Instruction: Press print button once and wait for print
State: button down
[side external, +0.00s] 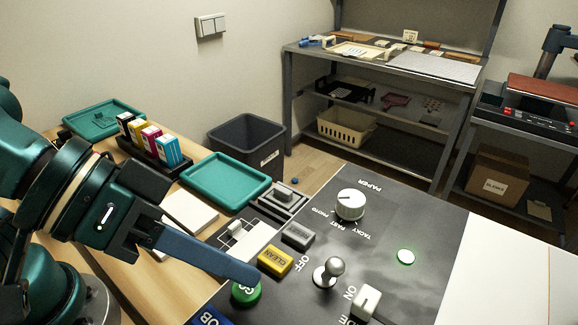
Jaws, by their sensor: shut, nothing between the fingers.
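My gripper (252,273) reaches in from the left with its long blue-grey fingers shut and empty. Its tips are over the far part of a round green button (246,295) with white lettering that I cannot fully read. The fingers hide part of this button, and I cannot tell whether they touch it. No label that reads "print" is legible. A yellow button (275,261) marked CLEAN lies just right of the tips, with a grey button (298,236) beyond it. The grey control panel (420,240) carries them all.
A metal toggle lever (328,273), a white rocker switch (365,302) and a white PAPER knob (350,205) stand up from the panel. Ink boxes (150,141) and a teal tray (226,180) are on the wooden table behind my gripper. A dark bin (247,146) stands on the floor.

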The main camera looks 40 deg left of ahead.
aim_at(233, 291)
jog(key=shift+r, duration=2.55)
jog(key=w+a+f+n+t+y, duration=0.25)
jog(key=w+a+y, duration=0.2)
jog(key=a, duration=0.65)
jog(key=s+a+f+m+g+y, duration=0.2)
jog(key=s+a+f+g, duration=0.1)
jog(key=a, duration=0.3)
jog(key=shift+s+a+f, duration=0.4)
jog(key=shift+s+f, duration=0.15)
jog(key=shift+f, duration=0.05)
